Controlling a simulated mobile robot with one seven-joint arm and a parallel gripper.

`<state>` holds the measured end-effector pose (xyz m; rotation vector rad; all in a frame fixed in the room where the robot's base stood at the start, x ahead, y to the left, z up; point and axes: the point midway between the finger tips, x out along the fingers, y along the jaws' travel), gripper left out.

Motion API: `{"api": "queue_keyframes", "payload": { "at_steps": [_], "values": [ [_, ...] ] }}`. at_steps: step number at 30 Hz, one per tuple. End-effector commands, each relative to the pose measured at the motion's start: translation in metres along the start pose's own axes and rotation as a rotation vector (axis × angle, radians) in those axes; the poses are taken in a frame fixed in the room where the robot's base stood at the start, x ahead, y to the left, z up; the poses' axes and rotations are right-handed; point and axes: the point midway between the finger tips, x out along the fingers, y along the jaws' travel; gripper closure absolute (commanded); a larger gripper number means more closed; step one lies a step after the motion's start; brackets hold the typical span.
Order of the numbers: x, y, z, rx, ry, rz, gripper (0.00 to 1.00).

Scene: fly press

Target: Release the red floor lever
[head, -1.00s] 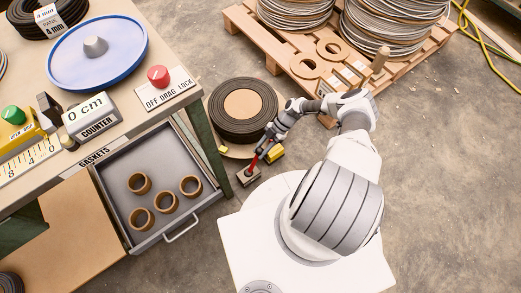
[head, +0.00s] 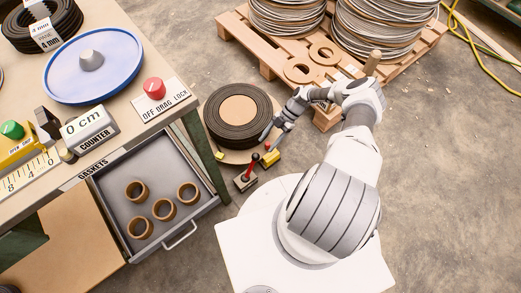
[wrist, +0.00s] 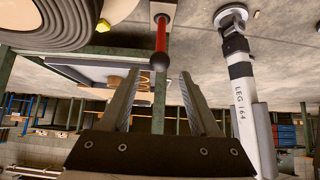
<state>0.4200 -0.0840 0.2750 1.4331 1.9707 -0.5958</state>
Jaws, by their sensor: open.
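The red floor lever (head: 252,168) stands on a small block on the floor, just right of the open drawer. It has a dark knob and leans slightly right in the head view. In the wrist view the lever (wrist: 160,38) points toward my gripper (wrist: 159,76), with its black knob near the line between the fingertips. The two fingers are apart with nothing between them. In the head view my gripper (head: 270,133) is above and right of the lever, apart from it.
A yellow block (head: 271,159) lies right of the lever. A black coil (head: 215,120) lies behind it. The workbench with its open gasket drawer (head: 125,218) is at left. A pallet (head: 268,62) with wire coils stands behind.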

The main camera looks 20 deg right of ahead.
Motion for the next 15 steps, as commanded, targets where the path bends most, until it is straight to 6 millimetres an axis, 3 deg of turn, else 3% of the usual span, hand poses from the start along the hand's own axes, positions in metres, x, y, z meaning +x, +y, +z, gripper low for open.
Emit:
{"api": "queue_keyframes", "payload": {
  "at_steps": [1,6,15],
  "values": [
    [-0.016,0.0,0.0,0.001,-0.004,0.002,0.38],
    [-0.053,0.0,0.0,0.001,-0.004,0.002,0.38],
    [-0.089,0.0,0.001,0.001,-0.002,0.0,0.38]
  ]
}}
